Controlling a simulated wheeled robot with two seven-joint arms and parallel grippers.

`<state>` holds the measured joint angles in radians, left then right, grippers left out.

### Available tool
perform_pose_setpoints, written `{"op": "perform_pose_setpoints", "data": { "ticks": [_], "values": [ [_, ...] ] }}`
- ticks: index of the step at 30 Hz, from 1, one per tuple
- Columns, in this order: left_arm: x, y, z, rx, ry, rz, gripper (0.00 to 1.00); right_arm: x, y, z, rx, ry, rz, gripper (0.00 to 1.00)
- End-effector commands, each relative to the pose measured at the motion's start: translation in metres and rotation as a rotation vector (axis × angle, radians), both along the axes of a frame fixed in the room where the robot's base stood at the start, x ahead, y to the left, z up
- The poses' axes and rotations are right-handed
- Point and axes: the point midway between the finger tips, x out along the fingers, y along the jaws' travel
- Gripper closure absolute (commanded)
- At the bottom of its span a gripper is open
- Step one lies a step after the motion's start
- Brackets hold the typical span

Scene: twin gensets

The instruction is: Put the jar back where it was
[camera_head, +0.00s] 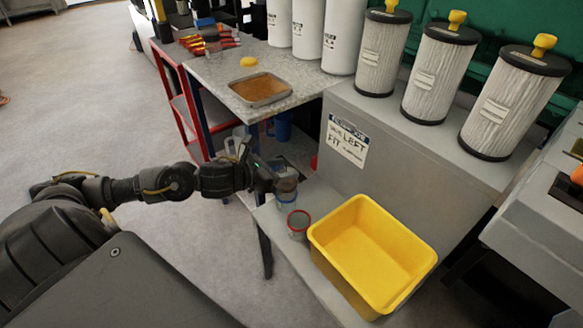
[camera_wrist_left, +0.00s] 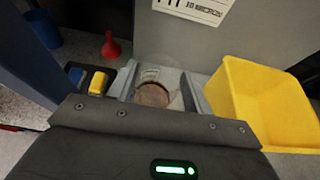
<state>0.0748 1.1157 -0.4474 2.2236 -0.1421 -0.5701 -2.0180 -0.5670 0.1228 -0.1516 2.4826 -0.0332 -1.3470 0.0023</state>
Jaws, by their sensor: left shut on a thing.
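My left gripper (camera_head: 277,180) reaches in from the left over the low grey shelf. It is shut on a clear jar (camera_head: 287,187), which looks brownish inside. In the left wrist view the jar (camera_wrist_left: 154,94) sits between the two fingers of the gripper (camera_wrist_left: 155,86). A blue band shows low at the jar in the head view; I cannot tell if it belongs to this jar or to another one under it. A second clear jar with a red rim (camera_head: 299,223) stands on the shelf, just nearer than the gripper. My right gripper is not in view.
A yellow bin (camera_head: 322,246), empty, stands on the shelf to the right of the jars. Behind rises a grey block with a "LEFT" label (camera_head: 347,142) and several filters on top. A metal table with a tray (camera_head: 260,101) stands behind the gripper. A red funnel (camera_wrist_left: 110,46) lies beyond.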

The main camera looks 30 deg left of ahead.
Motion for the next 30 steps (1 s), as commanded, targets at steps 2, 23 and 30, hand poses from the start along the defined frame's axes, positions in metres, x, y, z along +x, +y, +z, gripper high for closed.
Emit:
{"op": "perform_pose_setpoints", "data": {
  "ticks": [2, 23, 30],
  "values": [
    [-0.008, 0.003, 0.002, 0.003, 0.001, 0.0, 0.77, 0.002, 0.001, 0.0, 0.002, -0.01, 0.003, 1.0],
    [-0.038, 0.012, 0.018, 0.0, 0.0, 0.0, 0.77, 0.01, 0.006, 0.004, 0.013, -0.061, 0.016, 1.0],
    [-0.039, 0.012, 0.018, -0.001, -0.001, 0.0, 0.77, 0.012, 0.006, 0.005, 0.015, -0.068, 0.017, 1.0]
  ]
}}
